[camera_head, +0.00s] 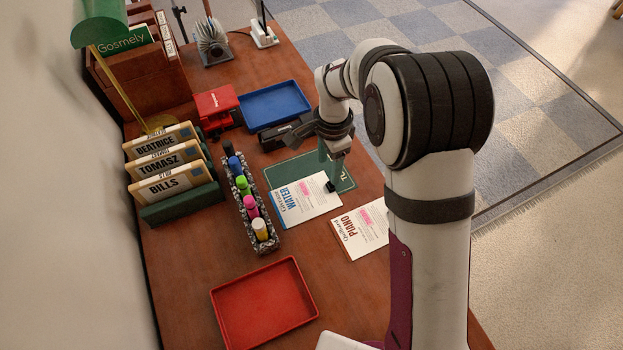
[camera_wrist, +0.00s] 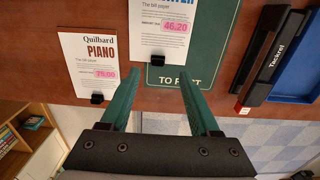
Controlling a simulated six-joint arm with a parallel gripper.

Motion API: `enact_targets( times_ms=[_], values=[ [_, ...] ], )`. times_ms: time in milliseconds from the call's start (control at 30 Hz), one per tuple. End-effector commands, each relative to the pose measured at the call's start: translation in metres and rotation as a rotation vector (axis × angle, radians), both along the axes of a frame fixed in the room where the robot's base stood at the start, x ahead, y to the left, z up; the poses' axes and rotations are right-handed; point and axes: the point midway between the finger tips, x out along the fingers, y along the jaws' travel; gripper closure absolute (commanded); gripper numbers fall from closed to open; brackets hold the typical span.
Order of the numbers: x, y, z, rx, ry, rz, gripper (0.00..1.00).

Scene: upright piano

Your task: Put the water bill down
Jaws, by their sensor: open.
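The water bill (camera_head: 303,203) is a white sheet with a blue heading, lying partly over the green "TO POST" mat (camera_head: 345,180) and partly off its left side. A black clip (camera_wrist: 157,60) sits on its near edge in the wrist view, where the bill's printed face (camera_wrist: 163,30) also shows. My gripper (camera_wrist: 158,82) is open and empty, its two green fingers apart with the clip just beyond and between their tips. In the head view my gripper (camera_head: 333,165) is over the mat, by the bill's clip end.
The piano bill (camera_head: 362,232) lies to the right of the water bill. A pen tray (camera_head: 262,243) with several markers stands left. A black stapler (camera_head: 283,134) and blue tray (camera_head: 274,103) lie behind. A red tray (camera_head: 264,305) is empty at the front; labelled files (camera_head: 170,172) stand far left.

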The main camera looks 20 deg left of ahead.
Motion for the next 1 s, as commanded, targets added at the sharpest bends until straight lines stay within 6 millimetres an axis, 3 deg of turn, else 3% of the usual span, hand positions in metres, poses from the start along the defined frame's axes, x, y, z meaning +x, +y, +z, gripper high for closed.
enact_targets(
  times_ms=[400, 667, 1000],
  values=[
    [-0.002, -0.004, -0.07, -0.001, 0.002, -0.001, 0.38],
    [-0.001, -0.003, -0.075, 0.001, -0.001, -0.001, 0.38],
    [-0.001, -0.003, -0.075, 0.001, -0.001, -0.001, 0.97]
  ],
)
